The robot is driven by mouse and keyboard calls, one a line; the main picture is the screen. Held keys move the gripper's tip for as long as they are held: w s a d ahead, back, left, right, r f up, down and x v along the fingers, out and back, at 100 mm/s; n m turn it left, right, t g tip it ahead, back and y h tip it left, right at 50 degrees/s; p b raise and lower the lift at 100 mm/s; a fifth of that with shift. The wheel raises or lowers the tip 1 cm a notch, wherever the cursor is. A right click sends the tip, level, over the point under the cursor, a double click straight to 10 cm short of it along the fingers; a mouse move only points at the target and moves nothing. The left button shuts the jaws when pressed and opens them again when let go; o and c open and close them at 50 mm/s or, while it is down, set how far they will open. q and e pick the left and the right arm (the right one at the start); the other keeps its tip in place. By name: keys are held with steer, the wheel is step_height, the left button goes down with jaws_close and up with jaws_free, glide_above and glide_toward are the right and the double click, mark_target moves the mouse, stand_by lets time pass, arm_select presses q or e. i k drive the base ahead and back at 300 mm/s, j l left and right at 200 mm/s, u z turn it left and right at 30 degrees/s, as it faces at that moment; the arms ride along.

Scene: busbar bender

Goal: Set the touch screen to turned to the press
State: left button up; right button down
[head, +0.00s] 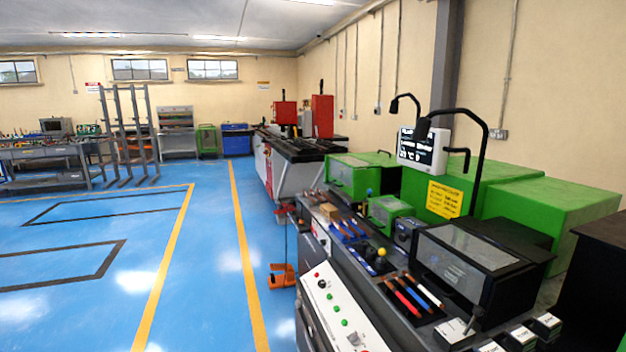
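A white-framed panel with a black face and white lettering (422,151) stands above the green machine housings at the right. It looks like the touch screen. Its face is turned toward me and slightly left, and most of its lettering is too small to read. A black curved arm passes close to it. The busbar machine, which I take as the press, has green housings (552,215) and a black-framed box with a clear window (455,262) in front. Neither of my grippers is in view.
A sloped control panel with buttons (338,308) fronts the machine bench. Coloured-handled tools (412,296) lie on the bench top. Two black gooseneck arms rise above it. An orange foot pedal (282,276) stands on the floor. The blue floor (190,258) to the left is mostly clear.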

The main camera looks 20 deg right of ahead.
mark_target(433, 155)
steer(key=i+j, duration=0.15)
steer(key=i, duration=0.35)
steer(key=i+j, duration=0.15)
steer(key=i, duration=0.35)
steer(key=i+j+z, duration=0.1)
steer(key=i, duration=0.45)
steer(key=i+j, duration=0.3)
steer(key=i, duration=0.2)
steer(key=i+z, duration=0.3)
steer(key=i, duration=0.15)
steer(key=i+j+z, duration=0.3)
steer(key=i, duration=0.15)
steer(key=i+j+z, duration=0.15)
steer(key=i+z, duration=0.2)
steer(key=i+j+z, duration=0.15)
steer(key=z, duration=0.3)
steer(key=i+j+z, duration=0.25)
steer(key=z, duration=0.15)
steer(key=i+j+z, duration=0.3)
steer(key=z, duration=0.15)
steer(key=i+j+z, duration=0.15)
steer(key=j+z, duration=0.3)
steer(key=i+j+z, duration=0.1)
steer(key=j+z, duration=0.75)
